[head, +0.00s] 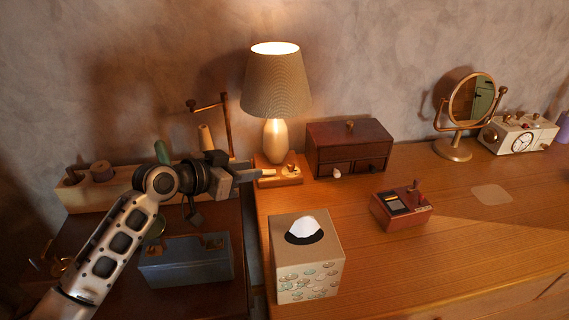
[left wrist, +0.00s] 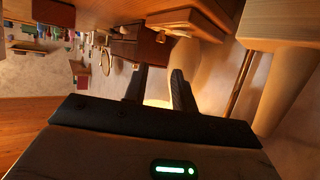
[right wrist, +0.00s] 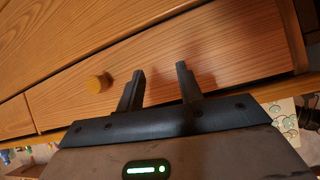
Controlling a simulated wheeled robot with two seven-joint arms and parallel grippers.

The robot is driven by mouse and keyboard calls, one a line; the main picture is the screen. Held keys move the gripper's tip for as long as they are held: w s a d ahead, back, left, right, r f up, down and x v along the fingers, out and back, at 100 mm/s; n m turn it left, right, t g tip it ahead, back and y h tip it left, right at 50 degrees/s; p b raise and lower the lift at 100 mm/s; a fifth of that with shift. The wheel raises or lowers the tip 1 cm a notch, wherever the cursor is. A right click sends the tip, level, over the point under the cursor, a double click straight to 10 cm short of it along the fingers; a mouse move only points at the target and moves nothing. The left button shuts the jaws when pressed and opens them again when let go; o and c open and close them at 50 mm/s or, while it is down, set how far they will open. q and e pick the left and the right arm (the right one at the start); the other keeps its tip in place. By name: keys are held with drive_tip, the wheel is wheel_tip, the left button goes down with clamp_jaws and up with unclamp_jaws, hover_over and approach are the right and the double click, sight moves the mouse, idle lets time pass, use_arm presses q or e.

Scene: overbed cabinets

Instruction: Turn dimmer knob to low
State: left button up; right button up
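The lit lamp (head: 275,95) has a ribbed shade and a pale rounded body on a wooden base (head: 285,181). A small knob (head: 292,168) sits on the right part of this base; its pointer setting is too small to read. My left gripper (head: 262,173) reaches in from the left, its fingertips at the base's left side, apart from the knob. Whether they touch the base I cannot tell. In the left wrist view its two fingers (left wrist: 158,85) stand apart with nothing held. My right gripper (right wrist: 160,85) is open and empty before a wooden drawer front.
A tissue box (head: 308,258) stands in front of the lamp. A dark red drawer box (head: 348,146) is to its right, with a small red box (head: 402,208) farther right. A blue box (head: 186,260) lies below my left arm. The tabletop's right front is clear.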

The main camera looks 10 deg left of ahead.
sight(290, 164)
use_arm(q)
drive_tip(key=x, duration=1.1)
drive_tip(key=shift+w+f, duration=0.15)
drive_tip(key=shift+w, duration=0.05)
drive_tip(key=shift+w+d+f, duration=0.2)
drive_tip(key=shift+w+d, duration=0.15)
drive_tip(key=shift+w, duration=0.05)
